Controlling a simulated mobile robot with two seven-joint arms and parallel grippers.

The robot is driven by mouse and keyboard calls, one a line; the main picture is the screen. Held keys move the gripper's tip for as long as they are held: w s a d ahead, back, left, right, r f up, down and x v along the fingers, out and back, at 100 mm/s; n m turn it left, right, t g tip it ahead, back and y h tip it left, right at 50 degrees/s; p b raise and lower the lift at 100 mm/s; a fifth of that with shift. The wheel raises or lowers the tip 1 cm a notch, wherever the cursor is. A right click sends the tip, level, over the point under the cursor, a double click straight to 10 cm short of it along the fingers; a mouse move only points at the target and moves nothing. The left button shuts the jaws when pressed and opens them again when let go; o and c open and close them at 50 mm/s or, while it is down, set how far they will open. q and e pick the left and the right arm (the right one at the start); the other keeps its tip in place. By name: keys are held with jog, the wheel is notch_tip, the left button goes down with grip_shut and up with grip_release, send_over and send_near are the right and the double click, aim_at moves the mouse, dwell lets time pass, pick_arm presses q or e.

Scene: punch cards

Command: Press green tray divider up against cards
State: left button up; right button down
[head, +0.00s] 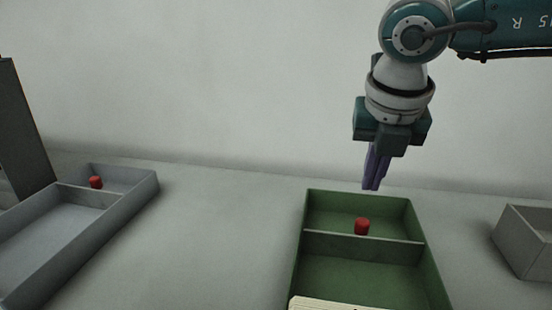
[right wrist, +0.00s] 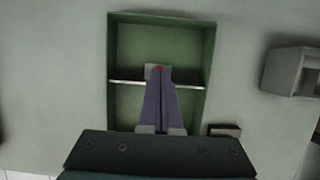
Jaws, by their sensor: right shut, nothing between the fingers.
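The green tray (head: 434,275) stands right of centre in the head view, and it also shows in the right wrist view (right wrist: 112,50). Its divider (head: 395,239) crosses it near the far end, with a red knob (head: 362,226) by it. Cream cards (head: 335,304) show at the bottom edge of the head view, inside the tray's near part. My right gripper (head: 372,188) is shut and empty, pointing down above the far end of the tray, apart from the knob. In the right wrist view its purple fingers (right wrist: 160,72) partly hide the red knob and the divider (right wrist: 125,83).
A grey-blue tray (head: 138,196) with its own red knob (head: 96,182) lies on the left. A grey open box (head: 525,245) stands to the right of the green tray. The table between the two trays is clear. A dark upright panel (head: 25,135) stands at the left edge.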

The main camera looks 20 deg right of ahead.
aim_at(360, 238)
jog(key=b+x, duration=0.7)
jog(key=x, duration=0.1)
jog(key=shift+s+a+f, duration=0.1)
jog(key=shift+w+f+b, duration=0.25)
jog(key=shift+f+b, duration=0.3)
jog(key=shift+b, duration=0.25)
